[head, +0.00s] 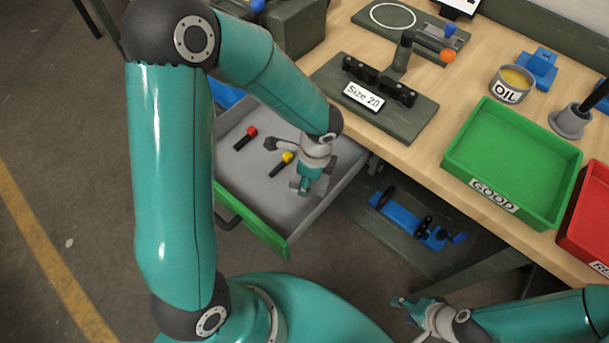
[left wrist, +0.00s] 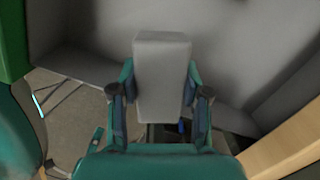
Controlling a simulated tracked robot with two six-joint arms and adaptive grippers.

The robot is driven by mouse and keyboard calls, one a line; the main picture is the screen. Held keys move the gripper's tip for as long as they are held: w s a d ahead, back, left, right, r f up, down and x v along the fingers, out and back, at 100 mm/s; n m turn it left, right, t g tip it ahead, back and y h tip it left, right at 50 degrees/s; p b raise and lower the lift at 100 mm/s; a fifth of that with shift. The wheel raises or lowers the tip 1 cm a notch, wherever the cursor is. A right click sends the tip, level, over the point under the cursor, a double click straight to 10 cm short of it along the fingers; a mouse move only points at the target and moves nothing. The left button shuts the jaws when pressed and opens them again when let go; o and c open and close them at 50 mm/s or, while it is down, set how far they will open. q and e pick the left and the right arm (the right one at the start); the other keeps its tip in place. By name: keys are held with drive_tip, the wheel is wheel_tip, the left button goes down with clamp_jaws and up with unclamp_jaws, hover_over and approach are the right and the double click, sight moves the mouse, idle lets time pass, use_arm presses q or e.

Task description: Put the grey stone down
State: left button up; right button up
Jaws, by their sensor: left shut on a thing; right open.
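The grey stone (left wrist: 162,75) is a pale rectangular block. In the left wrist view my left gripper (left wrist: 158,100) is shut on it, with one finger on each side. In the head view my left gripper (head: 312,186) hangs over the open grey drawer (head: 262,207), near its right side. The stone is mostly hidden there by the gripper. I cannot tell whether it touches the drawer floor. My right gripper (head: 408,306) is open and empty at the lower right, away from the bench.
On the bench stand a green GOOD tray (head: 515,150), an oil pot (head: 512,84) and a Size 20 fixture (head: 375,95).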

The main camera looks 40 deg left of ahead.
use_arm(q)
drive_tip(key=o, duration=1.2)
